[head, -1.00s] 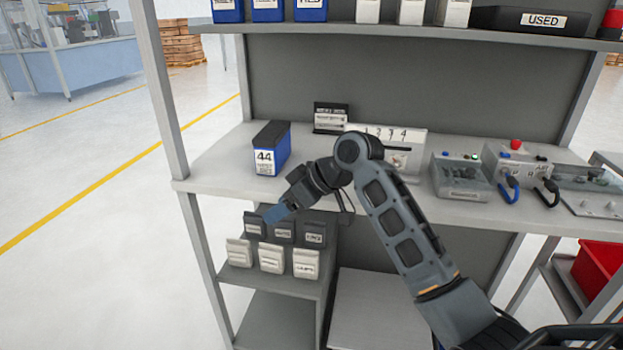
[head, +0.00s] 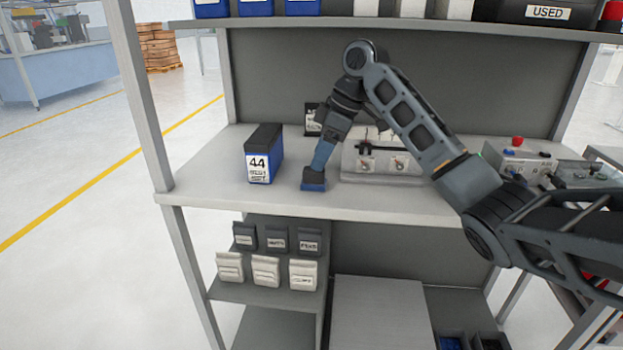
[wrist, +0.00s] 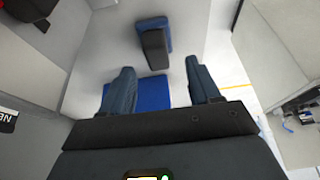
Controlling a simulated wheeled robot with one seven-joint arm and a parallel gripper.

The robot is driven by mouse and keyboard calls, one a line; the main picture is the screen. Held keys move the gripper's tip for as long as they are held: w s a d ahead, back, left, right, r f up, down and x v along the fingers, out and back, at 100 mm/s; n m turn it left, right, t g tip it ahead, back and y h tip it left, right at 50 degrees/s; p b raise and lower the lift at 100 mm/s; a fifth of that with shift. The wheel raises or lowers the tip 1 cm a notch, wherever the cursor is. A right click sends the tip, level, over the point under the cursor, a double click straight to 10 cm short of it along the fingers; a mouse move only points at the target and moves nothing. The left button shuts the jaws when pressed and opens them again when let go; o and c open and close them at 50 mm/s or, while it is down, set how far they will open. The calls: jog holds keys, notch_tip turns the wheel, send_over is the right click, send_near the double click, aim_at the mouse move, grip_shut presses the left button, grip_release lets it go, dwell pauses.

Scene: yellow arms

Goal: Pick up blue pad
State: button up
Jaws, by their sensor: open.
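The blue pad (head: 313,186) lies on the shelf's middle worktop, near its front edge. It looks like a blue base with a dark upper block. In the wrist view the blue pad (wrist: 164,24) shows at the top centre, just past the fingertips. My gripper (head: 318,168) points down at it from above. In the wrist view my gripper (wrist: 158,65) has its two fingers wide apart, with the dark block roughly in line with the gap.
The black and blue box marked 44 (head: 262,152) stands just left of my gripper. A grey device (head: 384,160) stands to the right. Small labelled bins (head: 265,270) sit below, and the upper shelf (head: 400,26) is overhead. Worktop (head: 225,185) in front of the box is clear.

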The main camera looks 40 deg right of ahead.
jog(key=x, duration=0.5)
jog(key=shift+w+d, duration=0.15)
jog(key=c, duration=0.8)
jog(key=shift+c, duration=0.2)
jog(key=shift+r, duration=0.6)
notch_tip(320, 180, up, 3)
jog(key=shift+f, duration=0.1)
jog(key=s+d+r+p, duration=0.1)
jog(key=s+d+r, duration=0.3)
jog(key=s+r, duration=0.3)
jog(key=s, duration=0.4)
